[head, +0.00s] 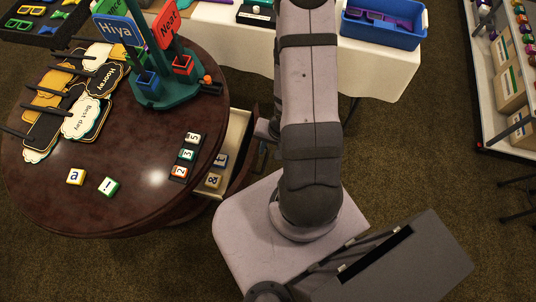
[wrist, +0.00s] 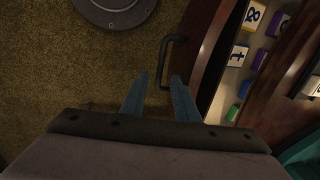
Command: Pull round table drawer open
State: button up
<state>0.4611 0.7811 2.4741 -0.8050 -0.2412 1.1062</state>
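The round table (head: 130,200) is dark, glossy wood at the left of the head view. Its drawer (head: 236,130) stands partly out on the right side, with a pale inside holding letter and number tiles (head: 213,181). In the wrist view the drawer front (wrist: 208,60) carries a dark bar handle (wrist: 164,58). My gripper (wrist: 160,75) has its two blue-grey fingers apart, one on either side of the handle bar, with gaps visible. Whether a finger touches the bar cannot be told. In the head view my arm mostly hides the gripper.
On the tabletop are a green stand (head: 165,90) with signs, a row of number tiles (head: 186,155), two loose tiles and several sign cards. A white-clothed table (head: 375,70) with a blue bin (head: 383,30) is behind. Shelving stands right. Carpet beside the drawer is clear.

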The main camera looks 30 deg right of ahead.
aim_at(267, 156)
jog(key=shift+w+a+f+b, duration=0.15)
jog(key=shift+f+b, duration=0.15)
jog(key=shift+f, duration=0.5)
jog(key=shift+w+a+f+b, duration=0.1)
jog(key=shift+f+b, duration=0.2)
jog(key=shift+f, duration=0.45)
jog(key=shift+c, duration=0.7)
grip_shut()
jog(key=shift+d, duration=0.1)
jog(key=s+d+p, duration=0.2)
jog(key=s+d, duration=0.7)
jog(key=shift+s+d, duration=0.35)
jog(key=shift+o, duration=0.7)
grip_release()
